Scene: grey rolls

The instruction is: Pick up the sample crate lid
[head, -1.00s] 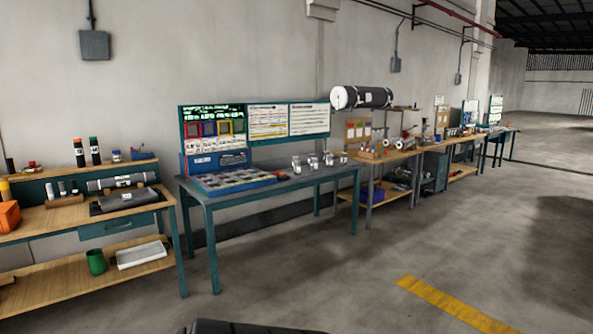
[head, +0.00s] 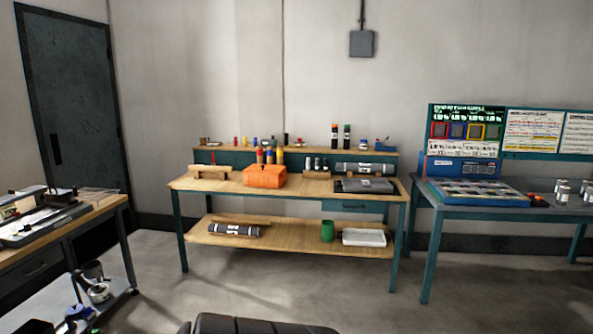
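No thing in the head view is clearly the sample crate lid. A wide blue tray (head: 515,200) with a grid of grey compartments lies on the teal table (head: 432,228) at the right. A clear, flat, box-like thing (head: 100,194) lies on the bench at the left, too small to make out. Neither of my grippers is in view.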

